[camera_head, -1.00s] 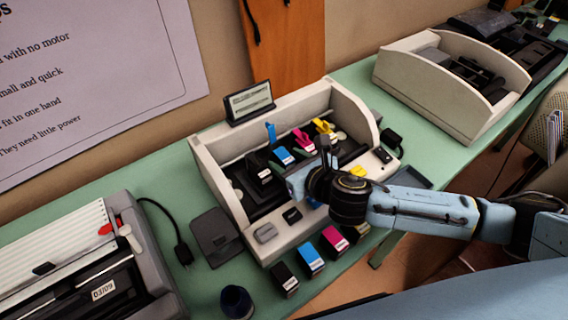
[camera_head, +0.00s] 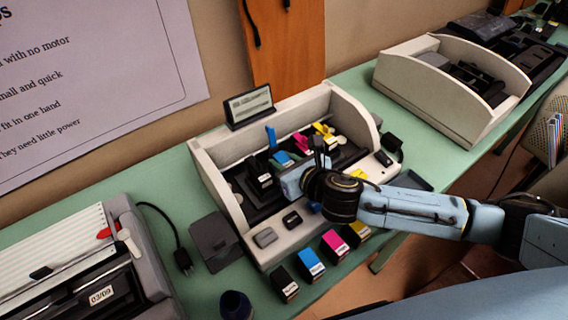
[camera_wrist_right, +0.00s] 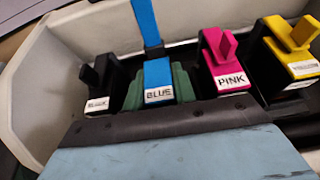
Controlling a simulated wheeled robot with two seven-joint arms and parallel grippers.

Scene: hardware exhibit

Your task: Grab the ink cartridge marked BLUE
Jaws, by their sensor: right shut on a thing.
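The blue ink cartridge (camera_wrist_right: 158,80), labelled BLUE, sits in the open printer carriage between a black and a pink cartridge. Its blue lever stands raised; in the head view the cartridge (camera_head: 283,158) is partly hidden by my gripper. My right gripper (camera_wrist_right: 158,88) is shut on it, with green finger pads against both its sides. In the head view my right gripper (camera_head: 287,168) reaches into the printer from the right. The printer (camera_head: 222,150) is a beige open case. My left gripper is not in view.
The black (camera_wrist_right: 99,85), pink (camera_wrist_right: 225,62) and yellow (camera_wrist_right: 290,55) cartridges stand close beside the blue one. Small black, blue (camera_head: 309,260), pink and yellow boxes line the table (camera_head: 215,282) in front. A small sign (camera_head: 249,105) stands behind the printer.

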